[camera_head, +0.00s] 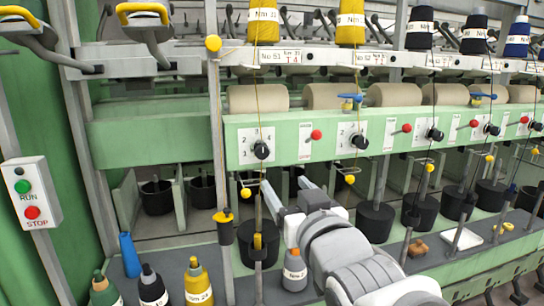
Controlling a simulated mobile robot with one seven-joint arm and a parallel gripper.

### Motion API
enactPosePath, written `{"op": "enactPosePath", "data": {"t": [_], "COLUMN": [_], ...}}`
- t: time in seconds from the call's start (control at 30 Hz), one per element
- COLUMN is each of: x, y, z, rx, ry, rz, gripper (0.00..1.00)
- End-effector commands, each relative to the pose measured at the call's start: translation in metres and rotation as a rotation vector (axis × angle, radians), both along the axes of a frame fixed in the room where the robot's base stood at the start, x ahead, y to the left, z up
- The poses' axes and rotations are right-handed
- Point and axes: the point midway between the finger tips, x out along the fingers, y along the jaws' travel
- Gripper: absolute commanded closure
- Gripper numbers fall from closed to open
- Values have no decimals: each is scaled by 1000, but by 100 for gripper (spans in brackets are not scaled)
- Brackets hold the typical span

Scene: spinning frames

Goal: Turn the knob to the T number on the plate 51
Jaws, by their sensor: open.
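The plate No 51 (279,57) is on the white rail at upper centre and appears to read T 4. Below it, on the green panel, a black knob (262,150) sits on a white dial plate (249,146) with numbers around it; 2, 3 and 4 show. The knob's pointer is too small to read. My gripper (284,183) is open and empty, below and slightly right of this knob and apart from it. Its two pale fingers point up toward the panel.
A red button (316,134) and a second black knob (360,141) are to the right on the panel. A thin vertical thread passes close to the first knob.

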Motion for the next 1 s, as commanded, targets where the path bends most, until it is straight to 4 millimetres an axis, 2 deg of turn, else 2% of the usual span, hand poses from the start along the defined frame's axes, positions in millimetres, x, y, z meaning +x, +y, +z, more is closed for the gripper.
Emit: {"op": "enactPosePath", "data": {"t": [0.53, 1.0], "x": [51, 69], "y": [13, 19], "z": [1, 5], "rx": [-1, 1], "ry": [5, 8], "rz": [-3, 3], "gripper": [31, 31]}}
